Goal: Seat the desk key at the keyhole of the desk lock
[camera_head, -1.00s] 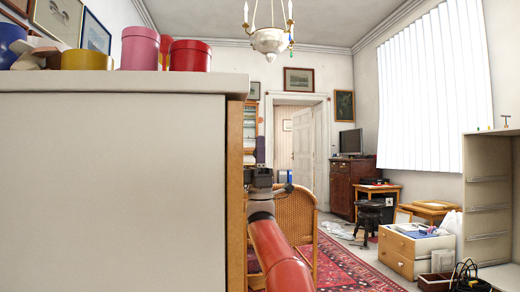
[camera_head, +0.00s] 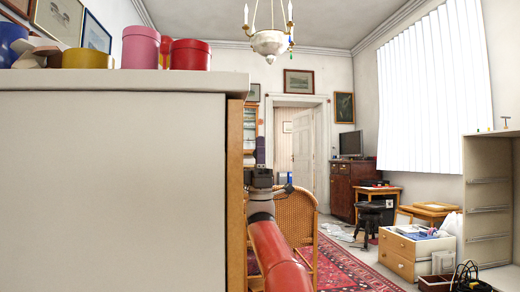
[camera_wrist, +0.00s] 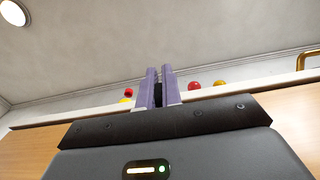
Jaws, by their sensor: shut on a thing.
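My gripper (camera_head: 261,148) is at the end of my red arm, beside the wooden front edge of the big white cabinet (camera_head: 115,180). In the wrist view its two purple fingers (camera_wrist: 158,72) point up and away, close together. They are shut on a small dark thing (camera_wrist: 158,94), taken to be the desk key; its shape is mostly hidden between the fingers. The wooden front (camera_wrist: 30,150) shows behind the gripper on both sides. I cannot make out the desk lock or its keyhole in either view.
Red, pink and yellow round boxes (camera_head: 140,48) stand on the cabinet top. A wicker chair (camera_head: 297,222) is just beyond my arm, on a red rug (camera_head: 345,265). A small drawer unit (camera_head: 408,250) and an open shelf (camera_head: 487,200) stand at the right. A brass-coloured handle (camera_wrist: 302,60) shows in the wrist view.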

